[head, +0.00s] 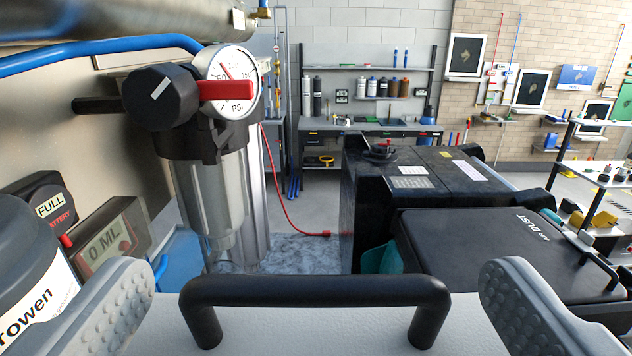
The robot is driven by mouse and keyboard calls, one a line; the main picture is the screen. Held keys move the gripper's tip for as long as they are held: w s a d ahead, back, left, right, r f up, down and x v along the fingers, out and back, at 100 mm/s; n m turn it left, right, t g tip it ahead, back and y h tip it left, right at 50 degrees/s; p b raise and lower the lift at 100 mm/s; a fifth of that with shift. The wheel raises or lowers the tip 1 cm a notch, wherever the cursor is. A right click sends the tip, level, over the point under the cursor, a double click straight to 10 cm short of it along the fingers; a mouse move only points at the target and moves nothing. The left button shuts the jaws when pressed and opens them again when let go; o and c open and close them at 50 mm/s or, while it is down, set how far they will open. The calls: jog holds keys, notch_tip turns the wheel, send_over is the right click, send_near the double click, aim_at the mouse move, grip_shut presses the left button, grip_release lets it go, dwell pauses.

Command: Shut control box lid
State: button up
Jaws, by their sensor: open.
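A light grey panel (310,325), which looks like the control box lid, fills the bottom middle of the view. A black bar handle (315,290) stands on it. My gripper (318,283) is open, with one grey ribbed finger on each side of the handle. The rest of the box and the lid's hinge are out of view, so I cannot tell how far open the lid is.
A pressure gauge (229,80) with a black knob (160,96) and clear filter cylinder (210,195) stands close at left. A digital display (104,240) and dark grey container (35,265) are at lower left. Black cases (475,250) stand at right. A workbench (370,127) is far back.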

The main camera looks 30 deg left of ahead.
jog(key=shift+x, duration=2.1)
jog(key=shift+c, duration=0.4)
